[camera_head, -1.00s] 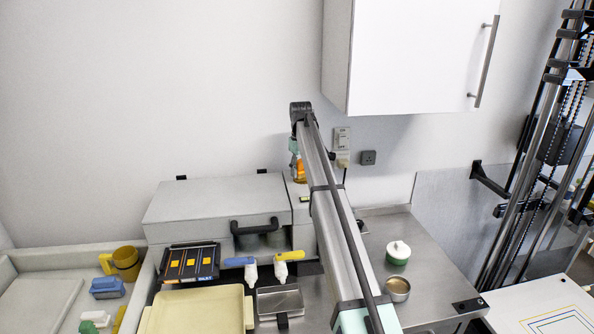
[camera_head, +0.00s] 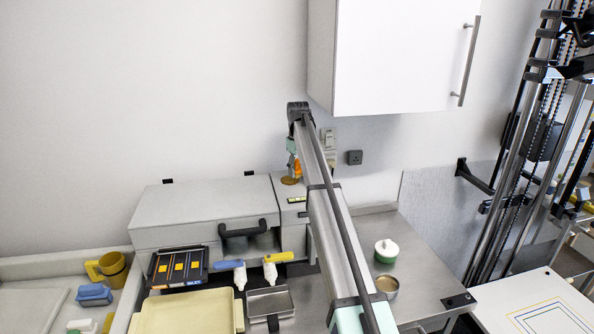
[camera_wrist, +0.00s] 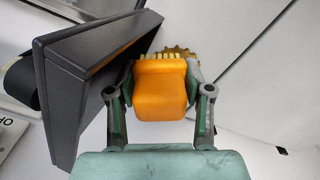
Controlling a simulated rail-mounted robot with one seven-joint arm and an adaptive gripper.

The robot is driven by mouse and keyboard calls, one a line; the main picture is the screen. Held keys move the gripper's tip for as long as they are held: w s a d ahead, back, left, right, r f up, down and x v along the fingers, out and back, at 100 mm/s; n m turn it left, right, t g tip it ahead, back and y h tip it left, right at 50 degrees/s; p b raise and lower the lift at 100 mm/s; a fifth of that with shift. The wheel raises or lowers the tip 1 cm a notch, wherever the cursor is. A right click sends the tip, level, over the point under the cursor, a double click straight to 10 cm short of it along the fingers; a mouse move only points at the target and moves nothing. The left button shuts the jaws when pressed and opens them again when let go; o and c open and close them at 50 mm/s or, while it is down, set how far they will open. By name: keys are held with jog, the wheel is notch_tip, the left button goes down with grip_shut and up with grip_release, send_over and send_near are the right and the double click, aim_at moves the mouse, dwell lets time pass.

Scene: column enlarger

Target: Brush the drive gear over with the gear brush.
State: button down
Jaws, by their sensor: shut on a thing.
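The gear brush (camera_wrist: 160,92) has an orange block body and a row of pale bristles along its far edge. My gripper (camera_wrist: 160,85) is shut on it, one finger at each side. The drive gear (camera_wrist: 183,52), a brass-coloured toothed disc, shows just beyond the bristles, partly hidden by the brush. The bristles overlap the gear in this view; I cannot tell whether they touch it. In the head view the orange brush (camera_head: 297,167) is small, above the gear (camera_head: 290,181) on the grey housing, with my arm covering part of the area.
A dark angled panel (camera_wrist: 85,80) stands close at the left of my gripper in the wrist view. A wall cabinet (camera_head: 395,55) hangs right of the arm. A cream tray (camera_head: 188,309), two bottles and a green-and-white pot (camera_head: 387,252) stand on the bench.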

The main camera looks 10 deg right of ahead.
jog(key=shift+d+r, duration=0.2)
jog(key=shift+r, duration=0.8)
jog(key=shift+a+r, duration=0.1)
jog(key=shift+r, duration=2.3)
